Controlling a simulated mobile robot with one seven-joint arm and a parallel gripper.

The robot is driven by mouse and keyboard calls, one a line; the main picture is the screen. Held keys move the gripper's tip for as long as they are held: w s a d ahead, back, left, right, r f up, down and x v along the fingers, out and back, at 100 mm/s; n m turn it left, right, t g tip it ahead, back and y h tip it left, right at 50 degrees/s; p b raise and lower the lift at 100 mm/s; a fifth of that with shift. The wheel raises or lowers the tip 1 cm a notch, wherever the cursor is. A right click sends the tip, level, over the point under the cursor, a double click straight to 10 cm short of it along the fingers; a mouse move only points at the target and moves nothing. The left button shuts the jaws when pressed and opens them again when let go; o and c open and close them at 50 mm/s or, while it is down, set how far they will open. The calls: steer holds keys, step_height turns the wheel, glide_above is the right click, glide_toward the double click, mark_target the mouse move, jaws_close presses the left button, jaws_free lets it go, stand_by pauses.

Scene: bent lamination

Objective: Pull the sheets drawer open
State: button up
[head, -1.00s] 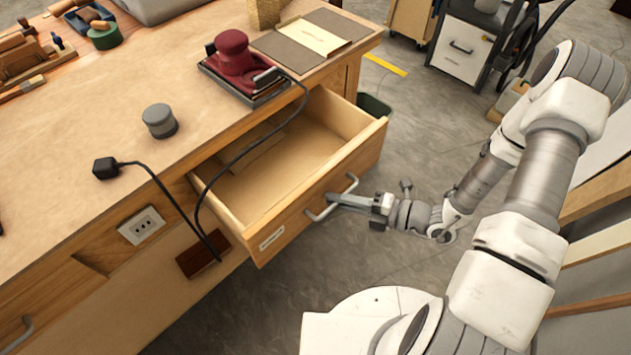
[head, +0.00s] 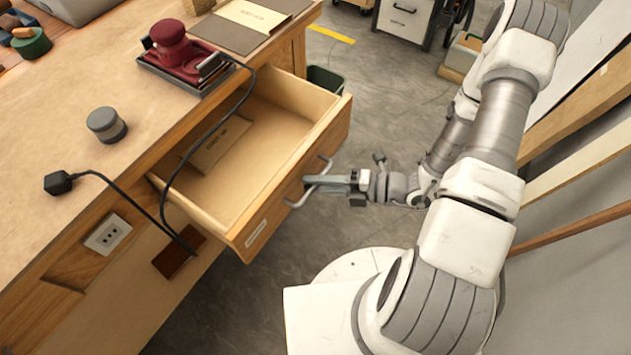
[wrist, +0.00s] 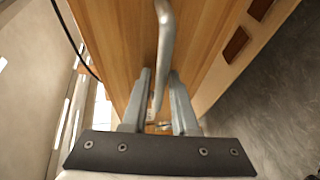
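The wooden drawer (head: 268,215) stands well out from the workbench in the head view. Its front carries a grey bar handle (head: 297,200) and a small pale label (head: 256,233), too small to read. A brown packet (head: 214,146) lies inside toward the back. My gripper (head: 318,183) is at the handle, in front of the drawer. In the wrist view, the handle bar (wrist: 165,40) passes between the two fingers of my gripper (wrist: 160,85), which are close against it. The contact surfaces are partly hidden.
A red sander (head: 178,55) sits on the bench top, and its black cord (head: 205,135) hangs across the drawer's left side. A dark bin (head: 326,78) stands behind the drawer. Boards (head: 580,140) lean at the right.

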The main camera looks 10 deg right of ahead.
stand_by(0.3)
steer(key=p+v, duration=0.1)
steer(key=v, duration=1.6)
steer(key=shift+d+p, duration=0.25)
steer(key=shift+p, duration=0.05)
steer(key=shift+r, duration=0.1)
steer(key=s+a+r+m+h+p, duration=0.1)
steer(key=r+m+h, duration=0.4)
steer(key=r+m, duration=0.5)
steer(key=s+a+r+m+h+p, duration=0.1)
steer(key=a+r+m+h+p, duration=0.3)
steer(key=r+m, duration=0.7)
steer(key=s+a+r+m+h+p, duration=0.1)
steer(key=a+r+m+h+p, duration=0.1)
steer(key=r+m+h, duration=0.4)
step_height(320, 180, up, 11)
steer(key=m, duration=0.4)
steer(key=shift+a+m+t, duration=0.25)
steer(key=shift+m+t, duration=0.05)
